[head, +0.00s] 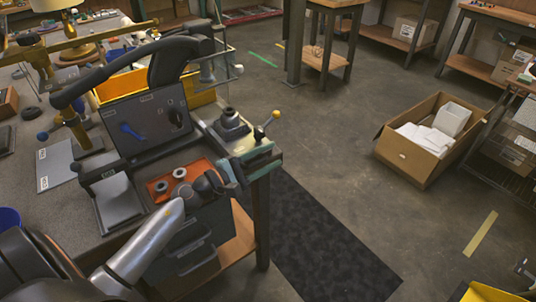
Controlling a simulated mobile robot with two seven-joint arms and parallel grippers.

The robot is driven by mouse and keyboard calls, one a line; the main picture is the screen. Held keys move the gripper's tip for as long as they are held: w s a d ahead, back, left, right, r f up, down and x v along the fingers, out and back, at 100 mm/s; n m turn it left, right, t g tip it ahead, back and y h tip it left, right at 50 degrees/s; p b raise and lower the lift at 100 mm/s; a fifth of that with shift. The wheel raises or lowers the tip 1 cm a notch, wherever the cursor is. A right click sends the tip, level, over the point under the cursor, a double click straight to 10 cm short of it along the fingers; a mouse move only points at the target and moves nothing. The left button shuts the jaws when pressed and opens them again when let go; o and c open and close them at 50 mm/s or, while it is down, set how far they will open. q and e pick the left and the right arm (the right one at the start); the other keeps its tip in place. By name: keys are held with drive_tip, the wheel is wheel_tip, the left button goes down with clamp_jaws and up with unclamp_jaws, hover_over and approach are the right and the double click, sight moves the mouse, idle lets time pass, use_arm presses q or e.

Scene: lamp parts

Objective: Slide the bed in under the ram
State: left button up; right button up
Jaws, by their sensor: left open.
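My left arm comes in from the bottom left, and its dark gripper (236,171) is at the front right corner of the bench. The gripper is open, close to a teal-edged part (258,160); I cannot tell whether they touch. A pale plate (247,143) with a dark round fixture (230,123) lies just behind, and a lever with a yellow ball knob (275,115) stands at its right. I cannot tell for sure which part is the bed. The ram cannot be made out clearly. My right gripper is not in view.
An orange tray (160,193) with several grey round parts lies left of the gripper. A dark upright panel (146,124), a yellow bin (118,87) and a curved black arm (120,66) stand behind.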

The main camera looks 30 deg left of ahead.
use_arm(q)
clamp_jaws()
drive_tip(key=shift+f, duration=0.1)
idle(0.3)
drive_tip(key=shift+f, duration=0.1)
idle(1.0)
